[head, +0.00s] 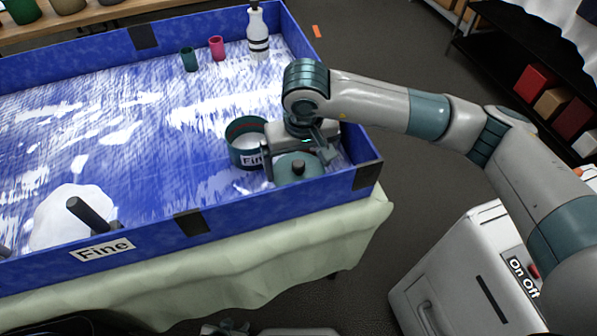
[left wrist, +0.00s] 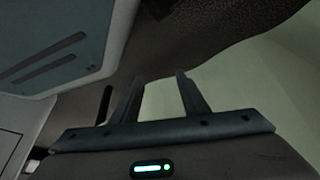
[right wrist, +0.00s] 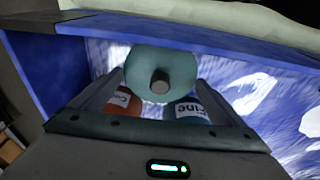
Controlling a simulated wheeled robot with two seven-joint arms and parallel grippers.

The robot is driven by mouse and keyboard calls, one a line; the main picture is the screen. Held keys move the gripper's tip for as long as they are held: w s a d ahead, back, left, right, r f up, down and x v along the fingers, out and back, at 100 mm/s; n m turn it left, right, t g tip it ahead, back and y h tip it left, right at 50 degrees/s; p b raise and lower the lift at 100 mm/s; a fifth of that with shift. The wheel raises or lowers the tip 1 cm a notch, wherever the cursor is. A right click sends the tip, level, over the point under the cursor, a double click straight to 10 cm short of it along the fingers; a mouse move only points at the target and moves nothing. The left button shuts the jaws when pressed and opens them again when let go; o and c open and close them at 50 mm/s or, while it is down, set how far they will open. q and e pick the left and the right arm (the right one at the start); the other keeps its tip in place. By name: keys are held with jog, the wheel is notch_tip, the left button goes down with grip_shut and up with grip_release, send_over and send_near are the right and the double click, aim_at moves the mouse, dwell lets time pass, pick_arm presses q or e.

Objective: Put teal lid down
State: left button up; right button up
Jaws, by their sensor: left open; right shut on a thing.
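The round teal lid (head: 285,170) with a dark grey knob shows near the tray's front right corner. My right gripper (head: 300,158) is shut on it, with a finger at either side in the right wrist view, where the lid (right wrist: 160,62) shows knob towards me. I cannot tell whether the lid touches the tray floor. The teal "Fine" jar (head: 248,156) stands open just left of the gripper. An orange-red jar (right wrist: 122,103) is partly hidden behind a finger in the right wrist view. My left gripper (left wrist: 158,85) is open and empty.
The blue-walled tray (head: 225,215) with a white-streaked floor lies on a cloth-covered table (head: 300,250). A white bottle (head: 258,35), a pink cup (head: 216,47) and a teal cup (head: 188,60) stand at its back. A white mound (head: 72,215) lies front left. The middle is free.

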aim_at(298, 177)
pick_arm(q)
jog(key=shift+w+d+r, duration=0.1)
jog(key=shift+w, duration=0.05)
pick_arm(e)
jog(key=shift+f, duration=0.55)
jog(key=shift+f, duration=0.1)
notch_tip(298, 177, down, 3)
jog(key=shift+r+p, duration=0.15)
jog(key=shift+p, duration=0.25)
jog(key=shift+f, duration=0.5)
pick_arm(q)
jog(key=shift+w+d+r+t, duration=0.2)
jog(key=shift+w+d+t, duration=0.1)
jog(key=shift+w, duration=0.35)
pick_arm(e)
jog(key=shift+f, duration=0.15)
